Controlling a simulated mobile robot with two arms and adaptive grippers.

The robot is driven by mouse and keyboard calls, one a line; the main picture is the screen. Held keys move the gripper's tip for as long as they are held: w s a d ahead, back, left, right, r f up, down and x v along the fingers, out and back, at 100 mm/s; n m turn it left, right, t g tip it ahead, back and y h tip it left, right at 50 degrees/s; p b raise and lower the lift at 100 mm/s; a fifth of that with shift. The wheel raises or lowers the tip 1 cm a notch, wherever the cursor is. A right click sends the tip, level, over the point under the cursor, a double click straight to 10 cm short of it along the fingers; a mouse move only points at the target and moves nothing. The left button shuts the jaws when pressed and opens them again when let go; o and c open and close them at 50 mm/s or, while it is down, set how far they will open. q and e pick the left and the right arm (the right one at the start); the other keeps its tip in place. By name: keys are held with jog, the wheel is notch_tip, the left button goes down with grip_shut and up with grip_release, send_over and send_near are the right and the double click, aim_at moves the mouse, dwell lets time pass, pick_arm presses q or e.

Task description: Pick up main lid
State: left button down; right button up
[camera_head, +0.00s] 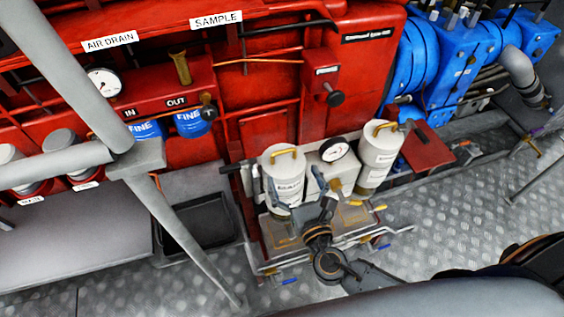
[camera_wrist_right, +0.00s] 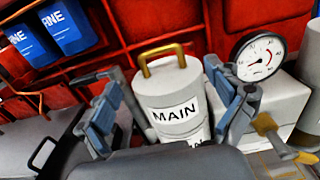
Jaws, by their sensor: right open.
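The main lid (camera_head: 281,160) is a white cylindrical top with a gold handle, on the left canister of the filter unit. In the right wrist view the lid (camera_wrist_right: 165,88) shows its gold handle at the top and a "MAIN" label on its front. My right gripper (camera_head: 294,179) is open in front of this canister. In the right wrist view the gripper (camera_wrist_right: 163,85) has one blue-padded finger on either side of the canister, with nothing gripped. Its palm hides the canister's lower part. My left gripper is not in view.
A pressure gauge (camera_head: 335,149) on a white box stands right beside the canister. A second white canister (camera_head: 376,157) with a gold handle stands further right. A red panel (camera_head: 268,75) rises behind. A grey railing (camera_head: 75,65) crosses the left.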

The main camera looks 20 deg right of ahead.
aim_at(284, 153)
jog(key=shift+w+a, duration=0.1)
jog(key=shift+w, duration=1.6)
jog(key=w+p, duration=0.1)
jog(key=w, duration=0.3)
jog(key=shift+w+f, duration=0.1)
jog(key=shift+w, duration=0.05)
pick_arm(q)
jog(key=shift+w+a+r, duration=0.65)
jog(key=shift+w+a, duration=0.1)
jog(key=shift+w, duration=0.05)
pick_arm(e)
jog(key=shift+c, duration=0.5)
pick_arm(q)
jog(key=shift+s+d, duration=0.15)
pick_arm(e)
jog(key=c, duration=1.8)
